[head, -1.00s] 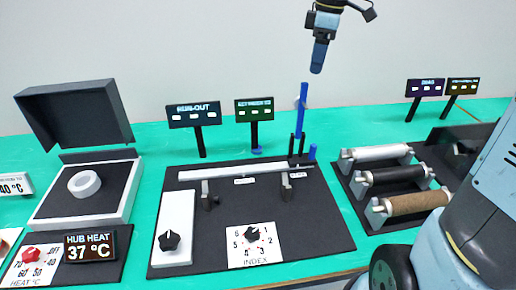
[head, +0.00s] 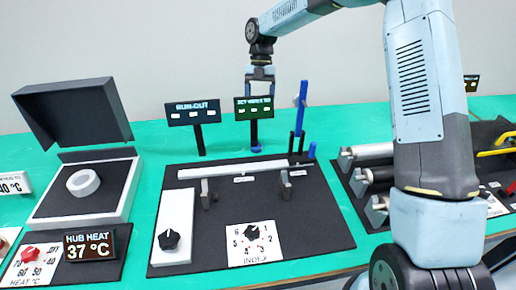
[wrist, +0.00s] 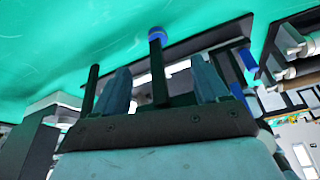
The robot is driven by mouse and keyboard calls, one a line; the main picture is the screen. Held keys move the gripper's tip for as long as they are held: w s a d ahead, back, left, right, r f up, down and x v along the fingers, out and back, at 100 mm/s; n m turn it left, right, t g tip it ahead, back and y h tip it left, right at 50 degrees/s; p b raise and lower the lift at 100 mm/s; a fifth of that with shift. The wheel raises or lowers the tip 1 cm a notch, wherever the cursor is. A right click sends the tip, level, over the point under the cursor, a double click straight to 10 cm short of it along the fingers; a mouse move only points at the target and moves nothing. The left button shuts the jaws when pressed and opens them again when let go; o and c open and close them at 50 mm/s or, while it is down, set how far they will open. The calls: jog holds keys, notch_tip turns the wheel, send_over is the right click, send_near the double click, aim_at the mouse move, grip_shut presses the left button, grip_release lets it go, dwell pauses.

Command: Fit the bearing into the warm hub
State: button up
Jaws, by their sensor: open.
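A white ring (head: 83,183), which looks like the hub, lies on the dark bed of the heater tray (head: 122,205) at the left in the head view. The heater's hood (head: 75,115) is raised. Its display (head: 90,245) reads HUB HEAT 37 °C. I cannot pick out the bearing for certain in either view. My gripper (head: 260,84) is open and empty, just above the green-lettered sign (head: 254,107) at the back middle.
The RUN-OUT sign (head: 192,112) stands left of my gripper and a tall blue-topped stand (head: 302,95) to its right. A dark board (head: 320,225) holds a white shaft (head: 215,171), an index dial (head: 254,243) and a black knob (head: 168,240). Rollers (head: 367,151) lie right, partly behind my arm.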

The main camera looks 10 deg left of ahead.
jog(key=f+n, duration=0.1)
send_over(256, 144)
jog(key=w, duration=0.3)
notch_tip(256, 144, down, 8)
jog(key=shift+f, duration=0.1)
jog(key=shift+s+x, duration=0.2)
jog(key=shift+x, duration=1.1)
jog(key=shift+s+x, duration=0.2)
jog(key=shift+x, duration=1.1)
jog(key=shift+r, duration=0.2)
jog(key=c, duration=1.3)
